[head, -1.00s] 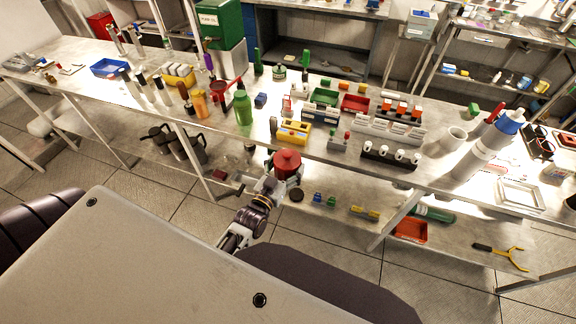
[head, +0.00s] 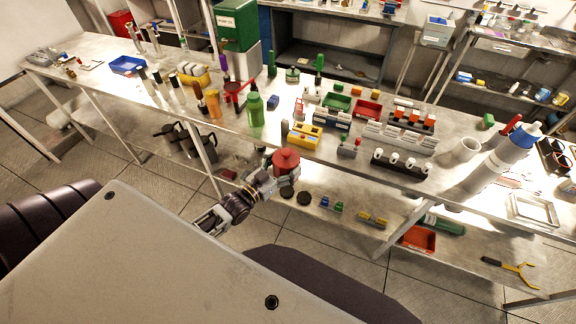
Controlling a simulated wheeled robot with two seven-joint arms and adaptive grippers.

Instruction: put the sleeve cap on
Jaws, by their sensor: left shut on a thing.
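A red round cap-like piece with a small knob on top (head: 286,159) is in my left gripper (head: 277,174), just off the bench's front edge. It may be the sleeve cap. The fingers are shut on its side and are partly hidden under it. I cannot tell which of these is the sleeve. My right gripper is out of view.
The bench top (head: 225,133) is crowded. A green bottle (head: 256,110), a yellow block holder (head: 305,136) and a black rack with white pieces (head: 402,163) stand near the front edge. The lower shelf holds dark discs (head: 303,198) and an orange tray (head: 418,239).

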